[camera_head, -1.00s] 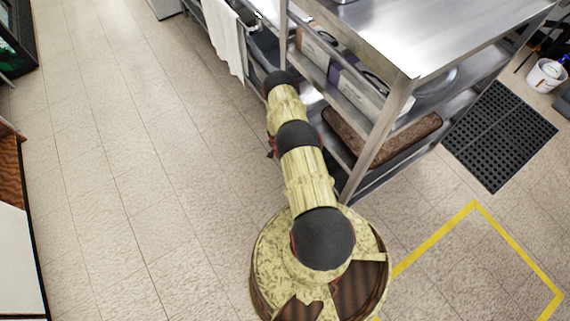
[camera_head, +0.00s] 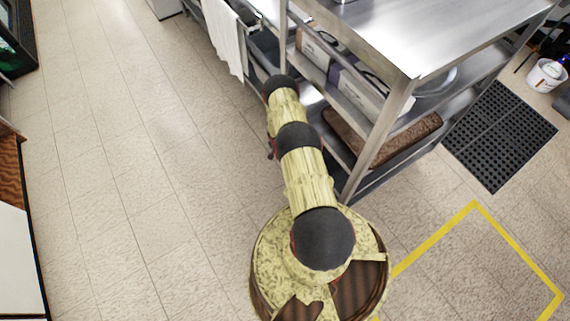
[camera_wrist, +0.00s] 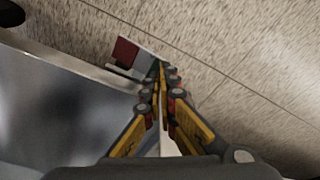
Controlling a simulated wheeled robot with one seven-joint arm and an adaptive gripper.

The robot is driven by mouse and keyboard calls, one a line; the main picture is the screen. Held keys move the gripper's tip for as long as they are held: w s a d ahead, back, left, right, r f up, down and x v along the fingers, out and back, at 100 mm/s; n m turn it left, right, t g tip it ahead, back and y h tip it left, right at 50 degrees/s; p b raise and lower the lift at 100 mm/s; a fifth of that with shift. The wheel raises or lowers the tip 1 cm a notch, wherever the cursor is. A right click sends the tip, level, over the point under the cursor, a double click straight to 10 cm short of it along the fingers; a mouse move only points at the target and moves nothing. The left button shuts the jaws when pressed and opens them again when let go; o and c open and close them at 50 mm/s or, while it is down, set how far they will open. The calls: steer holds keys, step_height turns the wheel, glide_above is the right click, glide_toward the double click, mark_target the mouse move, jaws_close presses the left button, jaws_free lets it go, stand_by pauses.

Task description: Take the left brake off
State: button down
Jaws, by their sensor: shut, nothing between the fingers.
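In the wrist view my gripper (camera_wrist: 161,72) is shut and empty, its yellow and grey fingers together. A small red tab (camera_wrist: 125,51) lies just beyond and left of the fingertips, beside a pale plate; it may be the left brake, but I cannot tell for sure. The fingertips overlap the pale plate and a small green patch in the picture; whether they touch is unclear. In the head view my arm reaches to the left end of the steel shelf unit (camera_head: 398,105), and my gripper is hidden there. No brake can be made out in that view.
A steel surface (camera_wrist: 60,110) fills the left of the wrist view. A white towel (camera_head: 225,40) hangs by the shelf unit. A brown slab (camera_head: 405,140) lies on its lower shelf. A black mat (camera_head: 500,135) lies to the right. The tiled floor (camera_head: 120,150) at left is clear.

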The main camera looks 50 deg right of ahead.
steer(key=shift+f, duration=0.65)
steer(key=shift+r+p, duration=0.5)
steer(key=shift+r, duration=0.15)
steer(key=shift+r+p, duration=2.4)
steer(key=shift+r, duration=0.55)
